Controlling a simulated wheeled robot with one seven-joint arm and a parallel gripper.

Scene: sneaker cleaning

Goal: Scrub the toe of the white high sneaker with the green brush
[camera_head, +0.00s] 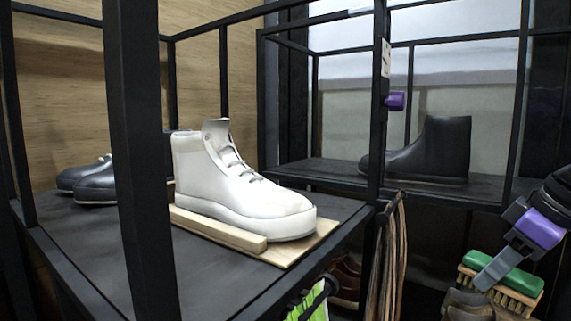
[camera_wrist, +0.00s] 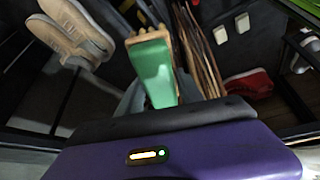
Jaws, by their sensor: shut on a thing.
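The white high sneaker (camera_head: 238,182) stands upright on a light wooden board (camera_head: 228,231) on the dark shelf, its toe pointing right toward the shelf's edge. My gripper (camera_head: 492,272) is at the lower right in the head view, shut on the green brush (camera_head: 503,272). The brush has a green back and tan bristles that face down. It is apart from the sneaker, to the right of and lower than its toe. In the wrist view the green brush (camera_wrist: 154,72) shows beyond my purple wrist housing; the fingertips are largely hidden there.
A black frame post (camera_head: 135,150) stands in front of the shelf, left of the sneaker. Dark shoes (camera_head: 92,182) lie at the left. A black boot (camera_head: 434,152) stands on the rear shelf. Brown straps (camera_head: 390,260) hang by the shelf corner, between brush and sneaker.

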